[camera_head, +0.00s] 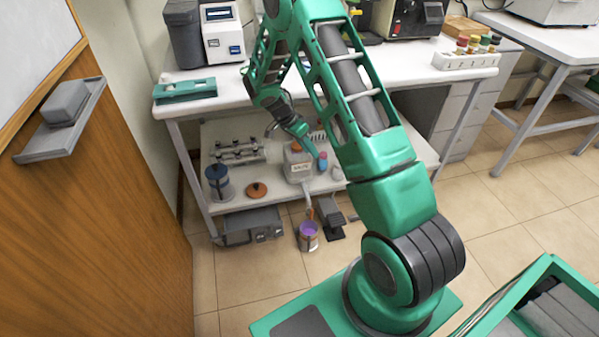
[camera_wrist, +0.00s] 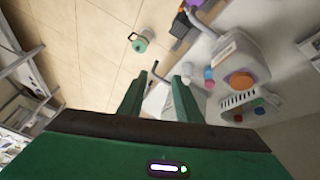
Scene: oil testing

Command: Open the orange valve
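A pale labelled container (camera_head: 298,165) with an orange top (camera_head: 296,146) stands on the lower shelf. A small orange piece (camera_head: 310,213) shows below the shelf front, just above a bucket with purple contents (camera_head: 308,237); it may be the orange valve, but it is too small to tell. In the wrist view the container (camera_wrist: 238,50) is at the right, beside an orange round piece (camera_wrist: 241,80). My gripper (camera_wrist: 166,78) has its fingers apart with nothing held between them. In the head view its end is near the container, partly hidden by my arm.
The lower shelf (camera_head: 225,135) also holds a rack of small parts (camera_head: 237,152), a dark-lidded jar (camera_head: 217,183) and an orange-brown disc (camera_head: 256,190). A grey device (camera_head: 248,226) sits beneath it. A wooden panel (camera_head: 95,220) stands at the left.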

